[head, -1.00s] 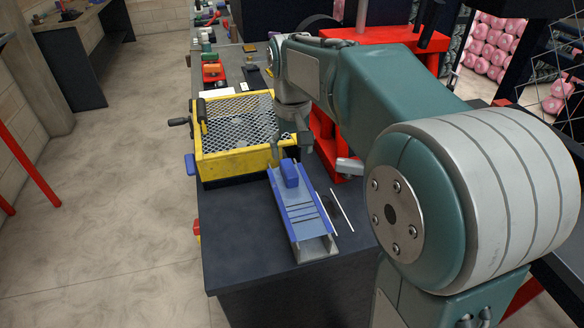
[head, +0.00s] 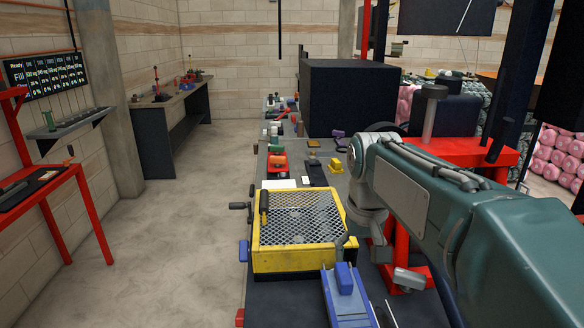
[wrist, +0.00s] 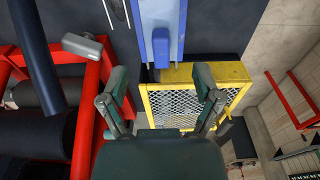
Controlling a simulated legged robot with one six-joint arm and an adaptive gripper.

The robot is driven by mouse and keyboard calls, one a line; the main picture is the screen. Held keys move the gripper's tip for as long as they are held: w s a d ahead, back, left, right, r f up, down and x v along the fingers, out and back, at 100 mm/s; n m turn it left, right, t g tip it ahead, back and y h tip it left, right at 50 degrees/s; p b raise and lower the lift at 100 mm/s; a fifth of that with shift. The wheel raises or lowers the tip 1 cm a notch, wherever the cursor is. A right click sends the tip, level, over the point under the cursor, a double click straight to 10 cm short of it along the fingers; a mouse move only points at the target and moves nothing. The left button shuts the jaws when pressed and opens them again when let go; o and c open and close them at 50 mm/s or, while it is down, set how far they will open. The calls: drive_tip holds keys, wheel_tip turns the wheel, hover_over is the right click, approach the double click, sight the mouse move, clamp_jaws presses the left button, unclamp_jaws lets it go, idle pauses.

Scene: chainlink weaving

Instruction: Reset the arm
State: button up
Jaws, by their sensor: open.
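My teal and grey arm reaches forward from the right of the head view, its wrist (head: 366,222) above the dark bench. My gripper (wrist: 160,114) is open in the wrist view, its two fingers wide apart with nothing between them. A yellow frame with chain-link mesh (head: 261,262) lies on the bench, left of my wrist; it also shows beyond my fingers in the wrist view (wrist: 240,76). A blue-and-grey slide (head: 336,302) with a blue block (head: 344,278) stands nearer than the frame.
A red stand (head: 470,152) rises right of the bench, close to my arm. Small tools and a red item (head: 277,164) lie farther along the bench. A red side table (head: 40,186) stands at the left wall. The floor (head: 185,240) left of the bench is clear.

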drive_tip(key=s+f+t, duration=0.2)
drive_tip(key=s+f, duration=0.1)
drive_tip(key=s, duration=0.5)
drive_tip(key=s+f+t, duration=0.2)
drive_tip(key=s+f, duration=0.1)
drive_tip(key=s, duration=0.5)
drive_tip(key=shift+s+f+t, duration=0.25)
drive_tip(key=shift+s+t, duration=0.05)
drive_tip(key=shift+s, duration=0.1)
